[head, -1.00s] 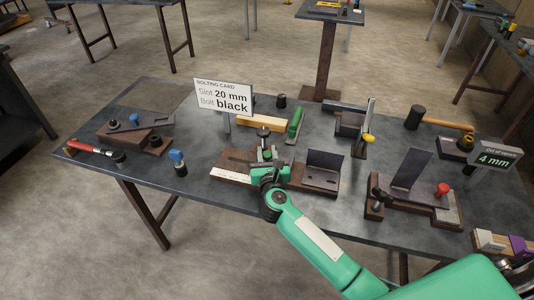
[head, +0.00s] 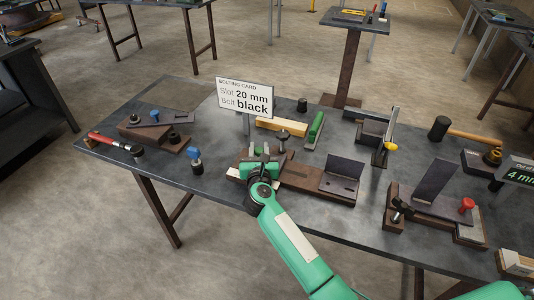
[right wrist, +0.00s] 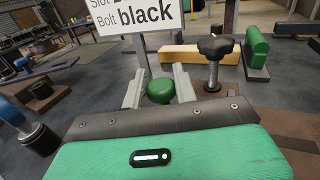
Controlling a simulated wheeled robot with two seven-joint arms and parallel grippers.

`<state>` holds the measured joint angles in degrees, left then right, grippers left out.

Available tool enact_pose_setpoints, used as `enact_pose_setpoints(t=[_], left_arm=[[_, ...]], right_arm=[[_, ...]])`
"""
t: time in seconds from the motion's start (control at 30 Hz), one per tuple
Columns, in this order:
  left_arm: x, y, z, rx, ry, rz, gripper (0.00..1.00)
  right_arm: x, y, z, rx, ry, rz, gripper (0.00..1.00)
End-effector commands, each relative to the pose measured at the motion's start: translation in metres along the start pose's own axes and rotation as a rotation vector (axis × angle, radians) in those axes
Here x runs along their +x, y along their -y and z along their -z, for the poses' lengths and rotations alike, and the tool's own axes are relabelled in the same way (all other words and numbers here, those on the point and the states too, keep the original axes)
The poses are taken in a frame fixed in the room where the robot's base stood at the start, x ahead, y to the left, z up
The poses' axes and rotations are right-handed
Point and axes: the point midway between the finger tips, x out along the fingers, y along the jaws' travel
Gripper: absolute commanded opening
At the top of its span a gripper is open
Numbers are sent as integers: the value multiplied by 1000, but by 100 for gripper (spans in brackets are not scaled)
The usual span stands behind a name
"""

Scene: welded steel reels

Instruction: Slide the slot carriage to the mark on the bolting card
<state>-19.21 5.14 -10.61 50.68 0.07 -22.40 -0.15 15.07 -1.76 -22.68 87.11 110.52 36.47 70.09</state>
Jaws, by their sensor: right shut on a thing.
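The bolting card (head: 245,98) stands upright on a post and reads "Slot 20 mm, Bolt black". In front of it lies a brown steel base (head: 300,184) with a pale scale strip (head: 233,174) at its left end. My right gripper (head: 261,166) is over the left part of this base. In the right wrist view its two grey fingers (right wrist: 158,88) are shut on a round green knob (right wrist: 160,91), which I take to be the slot carriage's. The carriage body and its place on the scale are hidden by my gripper. My left gripper is not in view.
A black clamp knob (right wrist: 215,47) on a screw stands just right of my fingers. A dark angle plate (head: 342,177) is on the base's right end. A blue-topped piece (head: 195,160) stands left. A yellow bar (head: 281,127) and green block (head: 315,129) lie behind.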

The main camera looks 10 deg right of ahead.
Motion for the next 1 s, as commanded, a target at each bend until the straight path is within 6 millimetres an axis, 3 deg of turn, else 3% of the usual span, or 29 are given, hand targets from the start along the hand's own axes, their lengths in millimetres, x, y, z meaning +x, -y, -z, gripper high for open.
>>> enact_pose_setpoints(t=[0.23, 0.27, 0.33, 0.37, 0.73, 1.0], left_arm=[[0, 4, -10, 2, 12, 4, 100], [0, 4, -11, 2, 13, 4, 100], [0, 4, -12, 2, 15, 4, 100], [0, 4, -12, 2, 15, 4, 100], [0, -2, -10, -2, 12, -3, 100], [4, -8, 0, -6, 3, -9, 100]], right_arm=[[0, 0, 0, -1, 0, -1, 0], [0, 0, 0, -1, 0, -1, 34], [0, 0, 0, -1, 0, -1, 48], [0, 0, 0, 0, 0, -1, 50], [-6, 0, 0, 0, 0, -1, 50], [-49, 0, 2, 3, -2, -1, 50]])
